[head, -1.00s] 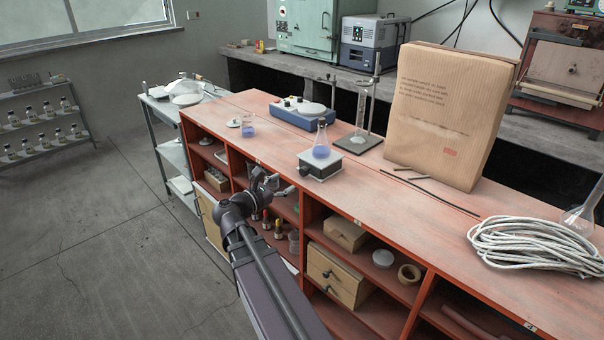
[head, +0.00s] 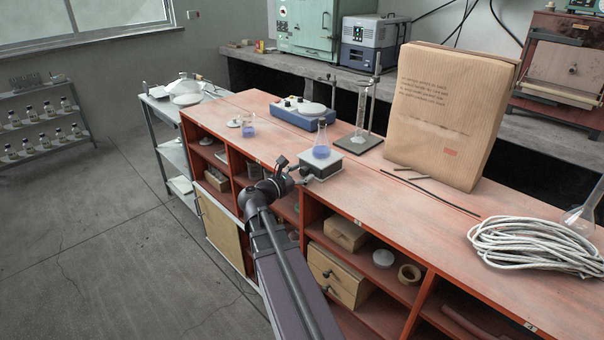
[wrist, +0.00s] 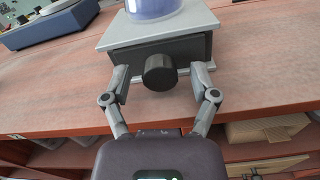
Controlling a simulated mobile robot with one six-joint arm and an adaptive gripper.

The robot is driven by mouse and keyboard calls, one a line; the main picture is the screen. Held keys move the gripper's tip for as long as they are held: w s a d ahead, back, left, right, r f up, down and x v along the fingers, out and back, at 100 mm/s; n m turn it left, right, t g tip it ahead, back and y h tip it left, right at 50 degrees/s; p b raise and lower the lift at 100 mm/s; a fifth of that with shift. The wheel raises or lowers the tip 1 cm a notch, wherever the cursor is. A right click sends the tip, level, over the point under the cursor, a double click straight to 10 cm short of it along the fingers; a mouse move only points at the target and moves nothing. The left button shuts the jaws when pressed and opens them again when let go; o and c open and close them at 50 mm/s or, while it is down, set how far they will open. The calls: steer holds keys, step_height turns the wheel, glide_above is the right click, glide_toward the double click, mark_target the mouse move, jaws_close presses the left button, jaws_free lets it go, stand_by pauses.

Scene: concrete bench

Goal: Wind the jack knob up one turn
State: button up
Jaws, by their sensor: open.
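The jack is a small dark box with a pale top plate (wrist: 160,32) on the red bench, and a round black knob (wrist: 160,72) sticks out of its front. In the head view the jack (head: 322,166) stands near the bench's front edge with a conical flask of blue liquid (head: 321,148) on it. My gripper (wrist: 160,80) is open, with one finger on each side of the knob and a visible gap on both sides. In the head view my gripper (head: 300,176) is close to the jack's front, and the knob is hard to make out there.
A big brown paper package (head: 445,115) and coiled white rope (head: 535,247) are to the right. Open shelves lie below the bench top.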

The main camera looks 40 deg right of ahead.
jaws_close()
steer(key=shift+m, duration=0.3)
steer(key=shift+m, duration=1.3)
jaws_free()
